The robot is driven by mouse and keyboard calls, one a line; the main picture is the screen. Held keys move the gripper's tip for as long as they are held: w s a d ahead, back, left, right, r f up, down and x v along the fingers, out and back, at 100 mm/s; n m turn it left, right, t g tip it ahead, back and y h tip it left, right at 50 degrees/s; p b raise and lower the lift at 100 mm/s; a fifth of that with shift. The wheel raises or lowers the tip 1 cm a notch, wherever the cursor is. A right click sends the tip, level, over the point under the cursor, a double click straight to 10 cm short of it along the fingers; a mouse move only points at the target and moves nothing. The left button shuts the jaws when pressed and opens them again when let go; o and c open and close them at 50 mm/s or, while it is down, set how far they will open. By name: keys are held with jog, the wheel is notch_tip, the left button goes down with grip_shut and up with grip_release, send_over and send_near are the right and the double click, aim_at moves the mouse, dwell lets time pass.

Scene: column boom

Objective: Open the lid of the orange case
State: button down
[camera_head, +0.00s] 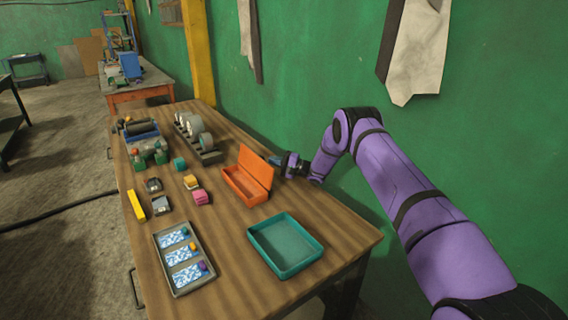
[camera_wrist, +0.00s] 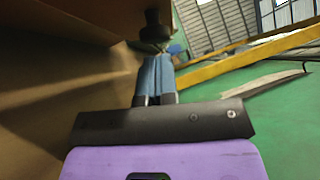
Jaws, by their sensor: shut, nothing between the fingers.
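The orange case (camera_head: 236,190) sits on the wooden table in the head view. Its lid (camera_head: 256,167) stands raised along the wall side, and the open inside of the case shows. My gripper (camera_head: 273,160) is just behind the raised lid, on its wall side. The lid partly hides the fingertips, and I cannot tell whether they touch it. In the wrist view my gripper (camera_wrist: 157,58) shows its two blue fingers shut together with nothing between them. A brown surface fills the left of that view, and I cannot tell what it is.
A teal tray (camera_head: 253,238) lies in front of the case. A grey tray with blue-and-white cards (camera_head: 182,253) is at the front left. A pink block (camera_head: 202,198) and a rack of rolls (camera_head: 198,140) are nearby. The green wall (camera_head: 300,60) is close behind my arm.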

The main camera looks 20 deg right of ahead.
aim_at(258, 164)
jog(key=shift+s+a+r, duration=0.1)
jog(key=shift+s+a, duration=0.1)
jog(key=shift+a, duration=0.45)
jog(key=shift+s+a+r+n+g+h, duration=0.25)
jog(key=shift+a+r+n+g+h, duration=0.5)
jog(key=shift+n, duration=0.45)
